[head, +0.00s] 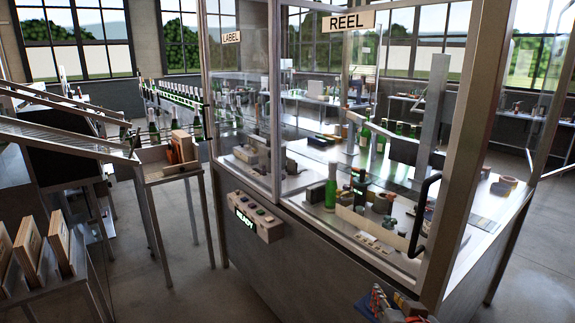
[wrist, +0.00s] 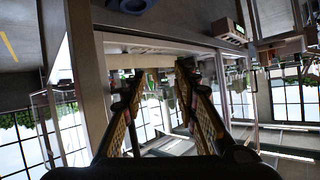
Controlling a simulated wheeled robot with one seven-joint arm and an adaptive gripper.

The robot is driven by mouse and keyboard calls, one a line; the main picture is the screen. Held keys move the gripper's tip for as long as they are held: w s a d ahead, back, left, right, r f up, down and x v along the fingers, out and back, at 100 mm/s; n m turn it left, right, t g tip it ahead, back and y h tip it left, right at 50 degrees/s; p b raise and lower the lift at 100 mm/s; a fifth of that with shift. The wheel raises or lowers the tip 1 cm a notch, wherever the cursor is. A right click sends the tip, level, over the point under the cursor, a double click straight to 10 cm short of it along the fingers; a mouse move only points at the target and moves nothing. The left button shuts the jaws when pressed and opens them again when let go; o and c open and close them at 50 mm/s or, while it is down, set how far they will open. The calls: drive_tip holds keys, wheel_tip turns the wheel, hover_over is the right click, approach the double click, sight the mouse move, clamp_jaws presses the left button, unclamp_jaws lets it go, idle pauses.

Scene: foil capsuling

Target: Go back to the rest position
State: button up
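My gripper (wrist: 158,82) shows in the wrist view with its two fingers apart and nothing between them. That view is upside down, and a pale metal frame edge and glass lie beyond the fingertips. The glass-walled machine cabinet (head: 345,255) stands at centre right in the head view, with signs reading LABEL (head: 231,37) and REEL (head: 349,21). A green bottle (head: 331,188) stands upright inside it.
A control box (head: 256,216) with a lit display juts from the cabinet front. A black door handle (head: 423,215) sticks out at right. A rack of boxes (head: 28,255) stands at left. Open floor (head: 190,285) lies between.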

drive_tip(key=s+a+f+n+g+y, duration=0.15)
drive_tip(key=s+a+f+g, duration=0.3)
drive_tip(key=s, duration=0.55)
drive_tip(key=s+r+n+g, duration=0.1)
drive_tip(key=s+g, duration=0.1)
drive_tip(key=s, duration=0.7)
drive_tip(key=shift+s+d+r+g, duration=0.15)
drive_tip(key=shift+s+r+g, duration=0.1)
drive_tip(key=shift+r+g, duration=0.15)
drive_tip(key=shift+c, duration=0.6)
